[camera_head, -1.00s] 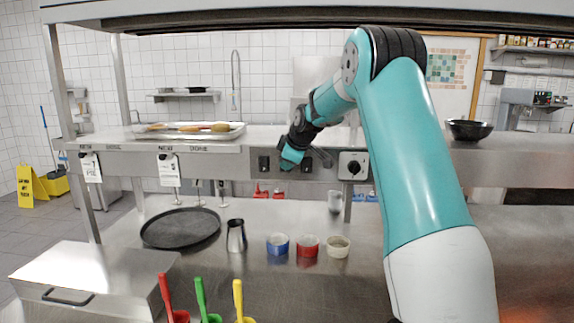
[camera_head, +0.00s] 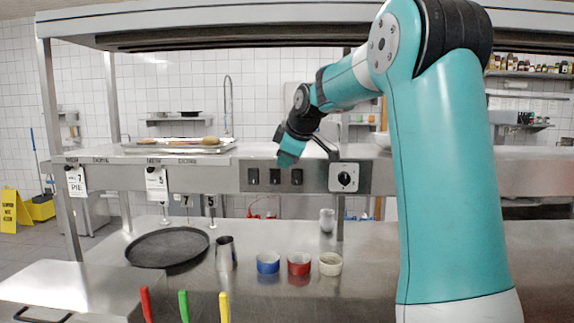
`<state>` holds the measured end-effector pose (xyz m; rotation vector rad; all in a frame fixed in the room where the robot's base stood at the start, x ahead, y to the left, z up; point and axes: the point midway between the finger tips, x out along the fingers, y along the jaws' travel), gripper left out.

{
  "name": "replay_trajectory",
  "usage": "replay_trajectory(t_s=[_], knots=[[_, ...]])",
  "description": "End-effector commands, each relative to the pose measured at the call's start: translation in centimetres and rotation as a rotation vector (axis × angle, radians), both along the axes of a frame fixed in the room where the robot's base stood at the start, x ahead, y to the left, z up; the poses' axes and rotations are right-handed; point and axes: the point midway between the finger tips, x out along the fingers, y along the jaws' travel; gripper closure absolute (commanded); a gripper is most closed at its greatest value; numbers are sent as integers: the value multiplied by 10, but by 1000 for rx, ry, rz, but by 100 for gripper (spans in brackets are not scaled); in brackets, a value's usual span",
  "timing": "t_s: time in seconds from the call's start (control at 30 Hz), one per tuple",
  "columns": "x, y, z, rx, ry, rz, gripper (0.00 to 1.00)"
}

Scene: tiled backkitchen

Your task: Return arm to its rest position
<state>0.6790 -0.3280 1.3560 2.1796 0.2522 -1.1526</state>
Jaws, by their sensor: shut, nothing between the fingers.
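My arm rises on the right of the view and bends over at the top, reaching left. My gripper (camera_head: 286,160) is at its end, pointing down, in front of the shelf's steel front panel near the black switches (camera_head: 275,177). The gripper is shut and holds nothing. The fingertips are small and dark in the picture. A dial with a black knob (camera_head: 344,178) is to the right of the gripper.
A food tray (camera_head: 178,146) lies on the shelf. A hood edge runs overhead.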

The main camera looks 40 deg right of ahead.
Motion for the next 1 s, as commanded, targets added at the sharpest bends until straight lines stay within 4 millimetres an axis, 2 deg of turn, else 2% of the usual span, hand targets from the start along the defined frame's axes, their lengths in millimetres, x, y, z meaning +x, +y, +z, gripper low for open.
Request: replay_trajectory(t_s=[0.2, 0.77, 0.87, 0.97, 1.0], knots=[[-9, 3, 9, 0, 0, 0, 100], [-9, 3, 10, 1, 1, 0, 100], [-8, 15, 7, 16, 6, 10, 100], [-10, 48, -2, 64, 24, 28, 100], [-12, 67, -7, 92, 37, 38, 100]])
